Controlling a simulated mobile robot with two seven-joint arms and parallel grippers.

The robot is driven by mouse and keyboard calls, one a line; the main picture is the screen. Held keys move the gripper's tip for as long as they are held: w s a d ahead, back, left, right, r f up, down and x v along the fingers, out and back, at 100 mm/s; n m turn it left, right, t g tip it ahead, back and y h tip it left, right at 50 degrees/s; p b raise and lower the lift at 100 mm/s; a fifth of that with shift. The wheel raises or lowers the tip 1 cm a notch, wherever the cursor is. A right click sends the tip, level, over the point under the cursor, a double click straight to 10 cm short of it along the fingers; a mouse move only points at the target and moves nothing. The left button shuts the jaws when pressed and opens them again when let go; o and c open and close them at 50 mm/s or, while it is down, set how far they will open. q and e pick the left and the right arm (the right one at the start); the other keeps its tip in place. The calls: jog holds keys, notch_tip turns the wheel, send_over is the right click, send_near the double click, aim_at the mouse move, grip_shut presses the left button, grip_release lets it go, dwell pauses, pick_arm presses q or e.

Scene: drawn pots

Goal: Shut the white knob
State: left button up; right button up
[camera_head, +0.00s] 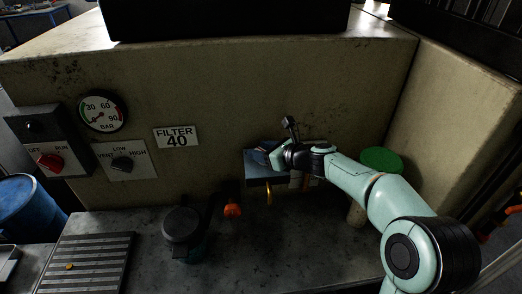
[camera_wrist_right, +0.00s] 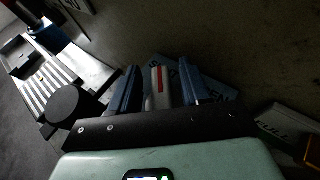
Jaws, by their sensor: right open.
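My right gripper (camera_head: 266,153) is at a blue panel (camera_head: 262,180) on the front of the beige housing. In the right wrist view its two blue fingers (camera_wrist_right: 158,68) are open. A whitish, rounded piece with a red mark (camera_wrist_right: 157,90), perhaps the white knob, shows between them, with a finger on either side. I cannot tell whether either finger touches it. The blue panel with pale lettering also shows behind the fingers in the wrist view (camera_wrist_right: 221,88). The gripper and arm hide the knob in the head view. My left gripper is not in view.
A dark-lidded pot (camera_head: 182,226), an orange knob (camera_head: 233,210) and a green-topped thing (camera_head: 381,159) are near the bench. A ribbed plate (camera_head: 84,262) lies left.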

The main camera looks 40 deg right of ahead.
jog(key=p+v, duration=0.1)
jog(key=v, duration=1.2)
jog(key=shift+f, duration=0.1)
